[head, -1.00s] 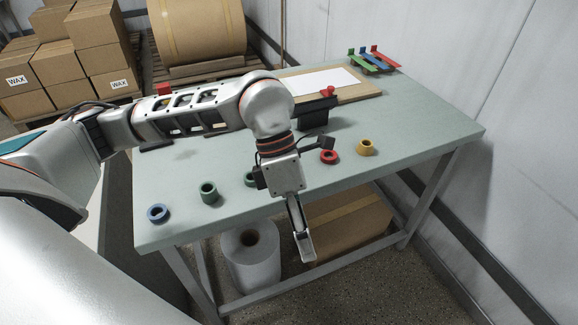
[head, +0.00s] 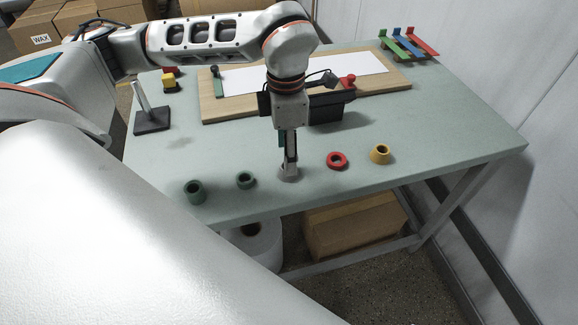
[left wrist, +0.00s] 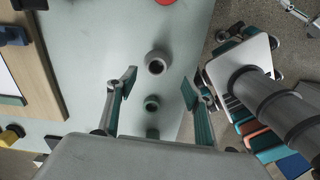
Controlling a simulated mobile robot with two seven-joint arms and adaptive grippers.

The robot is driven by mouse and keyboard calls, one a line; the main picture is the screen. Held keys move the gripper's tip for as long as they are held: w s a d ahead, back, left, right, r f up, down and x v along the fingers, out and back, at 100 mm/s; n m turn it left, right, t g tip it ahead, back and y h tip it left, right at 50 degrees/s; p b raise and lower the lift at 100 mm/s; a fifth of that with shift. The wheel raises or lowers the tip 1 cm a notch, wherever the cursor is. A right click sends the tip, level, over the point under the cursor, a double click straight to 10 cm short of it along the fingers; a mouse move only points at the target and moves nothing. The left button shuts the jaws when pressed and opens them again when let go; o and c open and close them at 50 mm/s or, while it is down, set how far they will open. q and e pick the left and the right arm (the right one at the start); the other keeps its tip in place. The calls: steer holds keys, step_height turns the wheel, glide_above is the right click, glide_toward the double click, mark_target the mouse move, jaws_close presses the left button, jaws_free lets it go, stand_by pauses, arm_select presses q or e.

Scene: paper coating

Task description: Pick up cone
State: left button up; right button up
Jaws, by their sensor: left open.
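Several small hollow cones stand in a row near the front edge of the table (head: 440,150). A grey cone (head: 288,175) is directly below my left gripper (head: 290,166) in the head view, partly hidden by its finger. In the left wrist view the same grey cone (left wrist: 156,62) lies just ahead of the gap between the fingertips. My left gripper is open and empty there, pointing down (left wrist: 157,86). A green cone (head: 245,180) and a larger green cone (head: 195,191) stand to the left. A red cone (head: 337,160) and a yellow cone (head: 381,153) stand to the right.
Behind the row lie a wooden board (head: 395,82) with white paper (head: 365,63) and a black block (head: 330,110). A dark stand with a rod (head: 152,121) is at the left. The table's right side is clear.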

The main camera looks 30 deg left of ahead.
mark_target(281, 175)
arm_select(q)
steer(key=f, duration=0.4)
steer(key=shift+w+a, duration=0.15)
steer(key=shift+w, duration=0.25)
steer(key=shift+f, duration=0.45)
steer(key=c, duration=1.2)
arm_select(e)
steer(key=shift+w+r, duration=0.3)
steer(key=shift+w, duration=0.15)
arm_select(q)
steer(key=shift+r, duration=0.1)
arm_select(e)
steer(key=shift+f, duration=0.1)
